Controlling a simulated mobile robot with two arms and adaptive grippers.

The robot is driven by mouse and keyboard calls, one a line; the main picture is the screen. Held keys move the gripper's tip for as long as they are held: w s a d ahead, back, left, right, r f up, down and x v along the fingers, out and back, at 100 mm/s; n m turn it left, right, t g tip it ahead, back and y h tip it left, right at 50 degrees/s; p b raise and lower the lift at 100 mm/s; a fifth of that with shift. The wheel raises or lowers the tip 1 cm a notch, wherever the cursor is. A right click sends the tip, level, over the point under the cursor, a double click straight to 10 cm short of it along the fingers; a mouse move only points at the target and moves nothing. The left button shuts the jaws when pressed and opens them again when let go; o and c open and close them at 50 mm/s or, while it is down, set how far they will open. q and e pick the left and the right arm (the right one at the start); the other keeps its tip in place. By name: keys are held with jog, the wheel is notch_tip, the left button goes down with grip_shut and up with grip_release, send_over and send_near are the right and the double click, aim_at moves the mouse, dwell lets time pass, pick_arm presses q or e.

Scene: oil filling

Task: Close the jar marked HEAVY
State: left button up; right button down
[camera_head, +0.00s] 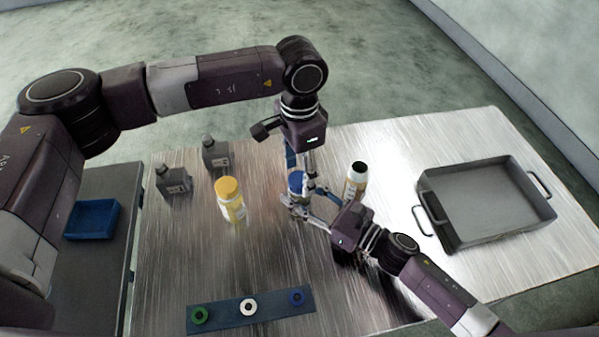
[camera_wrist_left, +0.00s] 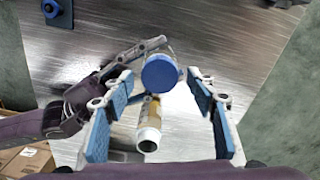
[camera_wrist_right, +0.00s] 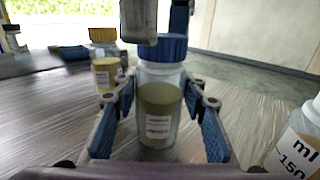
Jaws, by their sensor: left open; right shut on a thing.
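A clear jar (camera_wrist_right: 158,118) with yellowish oil and a small white label stands upright in the right wrist view. I cannot read the label's words. A blue lid (camera_wrist_right: 162,47) sits on its mouth; I cannot tell how tight it is. The lid also shows in the head view (camera_head: 296,179) and from above in the left wrist view (camera_wrist_left: 160,72). My right gripper (camera_wrist_right: 160,112) is shut around the jar's body. My left gripper (camera_wrist_left: 165,105) points down from above with its fingers apart, close to the lid and not gripping it.
A yellow-lidded jar (camera_head: 230,197) and two dark bottles (camera_head: 174,181) (camera_head: 216,153) stand to the left. A labelled bottle (camera_head: 356,182) stands close right of the grippers. A grey metal tray (camera_head: 485,205) is at right. A strip with coloured rings (camera_head: 225,313) lies in front.

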pick_arm(q)
notch_tip(320, 180, up, 4)
jog(key=shift+f, duration=0.15)
jog(key=shift+c, duration=0.3)
